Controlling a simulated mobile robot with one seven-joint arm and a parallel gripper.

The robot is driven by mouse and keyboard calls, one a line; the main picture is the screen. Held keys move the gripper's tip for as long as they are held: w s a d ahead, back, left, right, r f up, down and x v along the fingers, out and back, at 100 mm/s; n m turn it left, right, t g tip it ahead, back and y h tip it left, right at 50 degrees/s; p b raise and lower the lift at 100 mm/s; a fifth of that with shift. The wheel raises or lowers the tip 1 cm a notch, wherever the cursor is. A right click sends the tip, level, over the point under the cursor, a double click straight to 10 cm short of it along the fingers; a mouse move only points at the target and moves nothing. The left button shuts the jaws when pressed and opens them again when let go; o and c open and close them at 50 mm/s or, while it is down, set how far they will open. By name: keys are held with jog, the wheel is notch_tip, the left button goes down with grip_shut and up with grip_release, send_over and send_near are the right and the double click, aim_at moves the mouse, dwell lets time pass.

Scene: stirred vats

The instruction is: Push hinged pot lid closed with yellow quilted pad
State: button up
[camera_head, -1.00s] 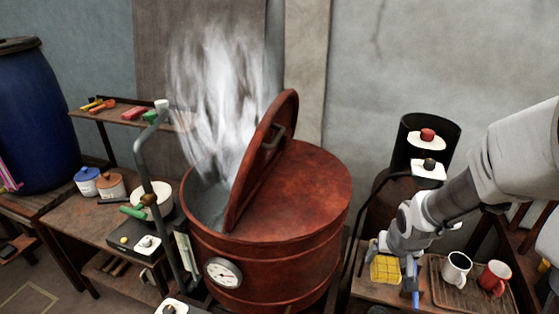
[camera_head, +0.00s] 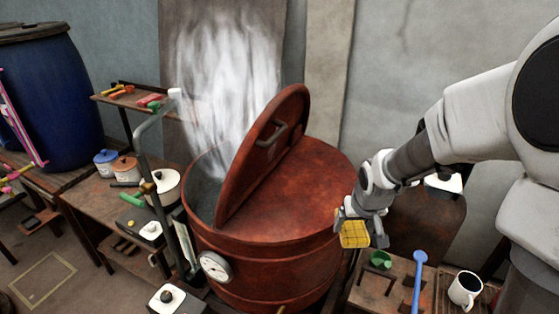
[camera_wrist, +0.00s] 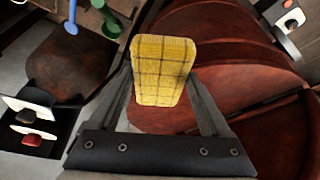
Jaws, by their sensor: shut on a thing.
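The large red-brown pot (camera_head: 270,262) stands in the middle of the head view, steam rising from its open left part. Its hinged lid (camera_head: 262,160) stands up and tilted, with a handle (camera_head: 268,136) on its face. My gripper (camera_head: 358,236) is at the right of the pot, shut on the yellow quilted pad (camera_head: 354,234). In the wrist view the pad (camera_wrist: 163,70) sits between the two fingers, with the pot's red top (camera_wrist: 225,50) behind it. The pad looks apart from the lid.
A round gauge (camera_head: 215,266) is on the pot's front. A bent grey pipe (camera_head: 152,150) stands at its left. A side table at lower right holds a green cup (camera_head: 381,260), a blue utensil (camera_head: 418,285) and a white mug (camera_head: 465,289). Dark vessels stand behind my arm.

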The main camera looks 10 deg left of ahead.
jog(key=w+a+r+n+g+y+p, duration=0.1)
jog(key=w+a+r+n+y, duration=0.15)
jog(key=a+r+n, duration=0.95)
jog(key=w+a+f+m+b, duration=0.1)
jog(key=a+f+m+b, duration=0.2)
jog(key=a, duration=0.8)
jog(key=shift+f+m, duration=0.65)
jog(key=shift+m, duration=0.35)
jog(key=shift+w+a, duration=0.15)
jog(key=shift+a, duration=0.1)
jog(key=shift+w+a+f+p, duration=0.3)
jog(key=shift+w+a, duration=0.2)
jog(key=shift+a, duration=1)
jog(key=shift+w+a+f+p, duration=0.3)
jog(key=shift+w+a, duration=0.2)
jog(key=shift+a, duration=0.95)
jog(key=shift+w+a+f+p, duration=0.25)
jog(key=shift+w+a, duration=0.25)
jog(key=shift+a, duration=1)
jog(key=shift+r, duration=0.1)
